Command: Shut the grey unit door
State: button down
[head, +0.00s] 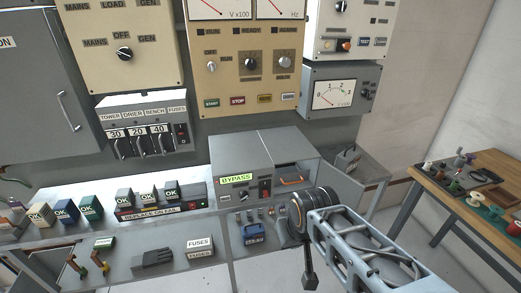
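A grey unit (265,148) with a green BYPASS label stands on the bench below the cream panels. The right part of its front is an open recess with an orange handle or bar (291,181) inside. I cannot clearly make out the unit's door; my arm covers the area just below and to the right of the recess. My gripper (310,282) seems to be the dark end piece hanging below my wrist, in front of the bench and below the unit. Its fingers cannot be told apart, and nothing is visibly held.
A large grey cabinet (40,85) with a bar handle is at the left. Blocks marked OK (123,197) and a FUSES box (199,246) stand on the shelves. A wooden table (480,185) with spools and small parts is at the right. Floor shows between it and the bench.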

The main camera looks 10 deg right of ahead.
aim_at(350, 191)
jog(key=k, duration=0.55)
jog(key=z, duration=0.75)
jog(key=i, duration=1)
